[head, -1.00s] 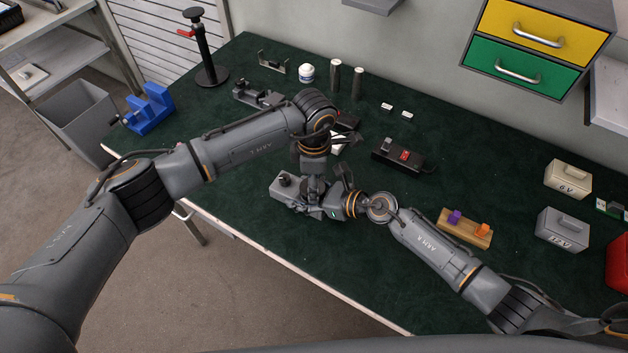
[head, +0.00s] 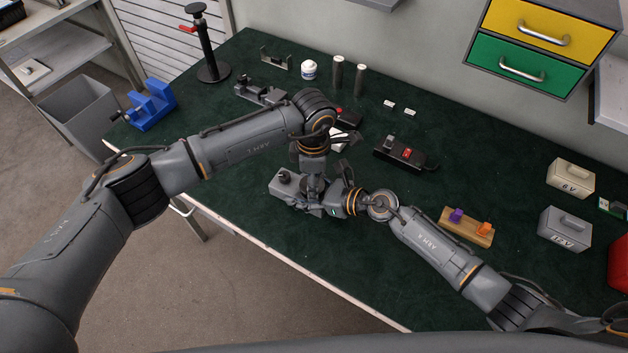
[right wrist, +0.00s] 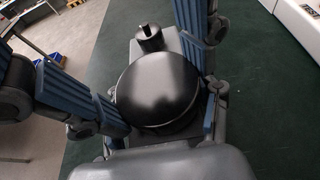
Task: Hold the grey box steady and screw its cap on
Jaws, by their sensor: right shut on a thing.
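The grey box (head: 283,181) lies near the table's front edge in the head view, with a small knob on its left end. My right gripper (head: 322,197) reaches it from the right and is shut on it. In the right wrist view the box (right wrist: 171,40) runs away from my right gripper's blue-padded fingers. A large, dark, smooth round piece (right wrist: 158,88), which looks like the cap, covers its near part; I cannot tell how tightly it sits. My left gripper (head: 314,174) is just above the box, pointing down; its fingertips are mostly hidden.
A black switch box (head: 398,153) stands behind my right arm. A wooden block (head: 466,228) with purple and orange pieces is to the right. A blue vise (head: 152,105) sits at the left edge.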

